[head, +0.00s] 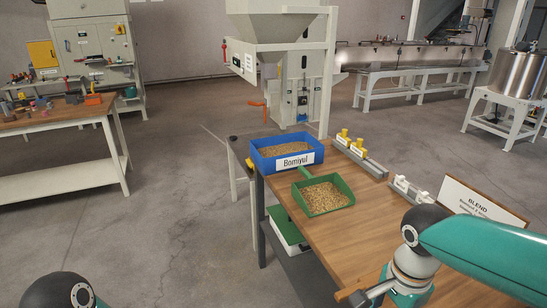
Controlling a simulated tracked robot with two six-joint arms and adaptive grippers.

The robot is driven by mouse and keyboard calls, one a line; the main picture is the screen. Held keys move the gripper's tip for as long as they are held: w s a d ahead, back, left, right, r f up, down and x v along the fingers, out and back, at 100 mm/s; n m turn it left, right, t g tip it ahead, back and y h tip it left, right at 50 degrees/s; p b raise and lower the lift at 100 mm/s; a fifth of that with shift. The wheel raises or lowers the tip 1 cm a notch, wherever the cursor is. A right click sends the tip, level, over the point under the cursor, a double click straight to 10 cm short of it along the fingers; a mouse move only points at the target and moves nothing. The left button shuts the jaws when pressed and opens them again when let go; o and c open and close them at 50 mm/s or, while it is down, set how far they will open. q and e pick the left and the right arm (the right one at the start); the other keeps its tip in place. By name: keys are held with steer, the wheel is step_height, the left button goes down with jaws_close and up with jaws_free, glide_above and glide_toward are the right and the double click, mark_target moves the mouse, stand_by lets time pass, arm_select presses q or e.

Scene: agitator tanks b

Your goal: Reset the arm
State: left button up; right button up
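My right arm (480,250) comes in from the right edge over the front right of the wooden-topped bench (362,218). Its teal link leads to a black joint and a grey wrist that points down. The end of this arm runs out at the bottom edge, and no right fingertips can be made out. Only a black and white joint of my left arm (72,291) shows at the bottom left. My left gripper is out of the picture.
On the bench are a blue bin (287,162) labelled "Bomiyul" and a green scoop (325,195), both holding grain. Yellow-topped blocks (351,141), white-topped blocks (408,188) and a BLEND sign (480,200) line its right side. A hopper machine (285,25) stands behind.

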steer(key=s+a+f+n+g+y, duration=0.1)
steer(key=s+a+f+n, duration=0.15)
steer(key=s+f, duration=0.6)
steer(key=s+a+f+n+g+y, duration=0.1)
steer(key=s+a+f+n+y, duration=0.2)
steer(key=f, duration=1)
steer(key=s+a+f+n+g, duration=0.1)
steer(key=s+a+f, duration=0.4)
steer(key=f, duration=0.6)
steer(key=w+n+t, duration=0.1)
steer(key=w+d+n+t, duration=0.1)
steer(key=w+n, duration=0.1)
steer(key=w+f+n+t, duration=0.1)
steer(key=w+n, duration=0.1)
steer(key=shift+w+d+t, duration=0.1)
steer(key=shift+d+t, duration=0.2)
